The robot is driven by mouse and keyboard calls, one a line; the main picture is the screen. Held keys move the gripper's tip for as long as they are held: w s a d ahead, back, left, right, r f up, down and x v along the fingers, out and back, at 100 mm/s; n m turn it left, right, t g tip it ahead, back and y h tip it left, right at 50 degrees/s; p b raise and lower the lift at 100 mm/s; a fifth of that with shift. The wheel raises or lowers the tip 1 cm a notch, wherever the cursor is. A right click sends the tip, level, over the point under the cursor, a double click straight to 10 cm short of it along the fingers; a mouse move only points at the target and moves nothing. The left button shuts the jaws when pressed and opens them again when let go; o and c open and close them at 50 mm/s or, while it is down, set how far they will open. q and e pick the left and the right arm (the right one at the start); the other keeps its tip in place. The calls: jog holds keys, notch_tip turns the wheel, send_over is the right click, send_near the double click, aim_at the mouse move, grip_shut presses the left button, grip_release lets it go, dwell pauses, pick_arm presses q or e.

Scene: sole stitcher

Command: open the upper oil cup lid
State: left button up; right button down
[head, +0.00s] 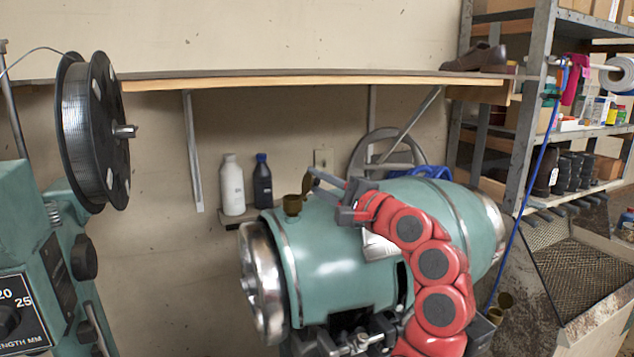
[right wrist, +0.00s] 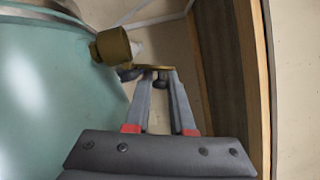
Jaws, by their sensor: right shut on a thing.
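The upper oil cup (head: 293,206) is a small brass cup on top of the green machine head (head: 335,265). It also shows in the right wrist view (right wrist: 112,46), at the green housing's edge. Its brass lid (head: 307,185) stands raised and tilted at the cup's right side, off the mouth. In the right wrist view the lid (right wrist: 155,67) shows nearly edge-on at my fingertips. My right gripper (head: 317,177) is shut on the lid, reaching in from the right above the housing. The hinge is too small to make out. My left gripper is not in view.
A wooden shelf (head: 300,80) runs along the wall above and behind the machine. A white bottle (head: 232,188) and a dark bottle (head: 262,184) stand behind the cup. A chrome handwheel (head: 262,285) is at the machine's left end. A black spool (head: 92,130) stands left.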

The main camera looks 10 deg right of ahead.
jog(key=shift+a+r+n+p, duration=0.1)
jog(key=shift+r+n+p, duration=0.3)
jog(key=shift+p, duration=0.1)
jog(key=shift+a+n+g+p, duration=0.1)
jog(key=shift+n+g+p, duration=0.25)
jog(key=shift+n, duration=0.15)
jog(key=shift+n+h, duration=0.3)
jog(key=shift+n, duration=0.1)
jog(key=shift+f, duration=0.1)
jog(key=c, duration=0.8)
grip_release()
jog(key=shift+a, duration=0.15)
